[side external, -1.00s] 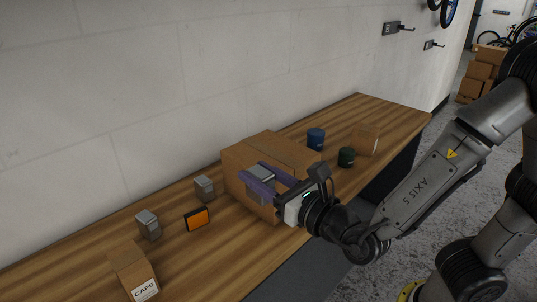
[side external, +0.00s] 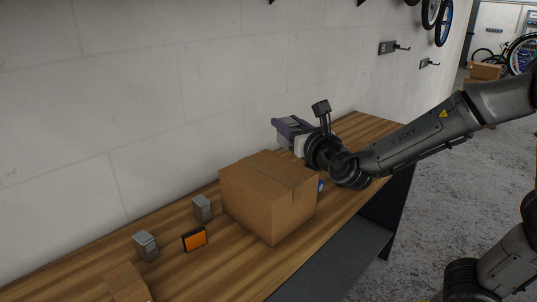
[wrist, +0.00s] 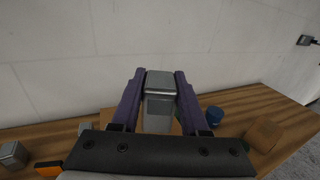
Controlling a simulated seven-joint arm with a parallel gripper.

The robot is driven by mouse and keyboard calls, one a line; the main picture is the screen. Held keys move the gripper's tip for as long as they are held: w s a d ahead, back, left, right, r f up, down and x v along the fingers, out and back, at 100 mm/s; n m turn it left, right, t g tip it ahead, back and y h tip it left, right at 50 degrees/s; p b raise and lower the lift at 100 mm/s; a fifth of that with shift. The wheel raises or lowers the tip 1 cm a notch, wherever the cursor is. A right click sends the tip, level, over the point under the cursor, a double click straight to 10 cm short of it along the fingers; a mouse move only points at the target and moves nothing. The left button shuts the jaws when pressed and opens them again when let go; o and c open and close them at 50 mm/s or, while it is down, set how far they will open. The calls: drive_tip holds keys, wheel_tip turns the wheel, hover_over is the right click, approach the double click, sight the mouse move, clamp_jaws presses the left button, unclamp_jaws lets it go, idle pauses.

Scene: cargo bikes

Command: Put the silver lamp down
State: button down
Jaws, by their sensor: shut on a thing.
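My gripper (side external: 284,124) has purple fingers and is in the air above the far part of the bench, behind the large cardboard box and near the wall. In the wrist view my gripper (wrist: 160,92) is shut on a silver, block-shaped lamp (wrist: 160,88), held upright between the fingers. In the side view the lamp is mostly hidden by the fingers. Two similar silver blocks stand on the bench, one at the left (side external: 146,246) and one nearer the large box (side external: 203,208).
The large closed cardboard box (side external: 265,200) takes up the bench's middle. An orange-faced item (side external: 195,239) and a small carton (side external: 127,285) are at the left. A blue can (wrist: 214,115) and small brown box (wrist: 264,133) stand on the right. Bare wood (side external: 365,130) shows at the far end.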

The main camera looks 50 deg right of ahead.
drive_tip(key=w+f, duration=0.6)
drive_tip(key=shift+w+d+f, duration=0.1)
drive_tip(key=shift+d+f, duration=0.1)
drive_tip(key=shift+f, duration=1.55)
drive_tip(key=shift+f, duration=0.1)
drive_tip(key=shift+c, duration=2.1)
unclamp_jaws()
drive_tip(key=shift+f, duration=0.1)
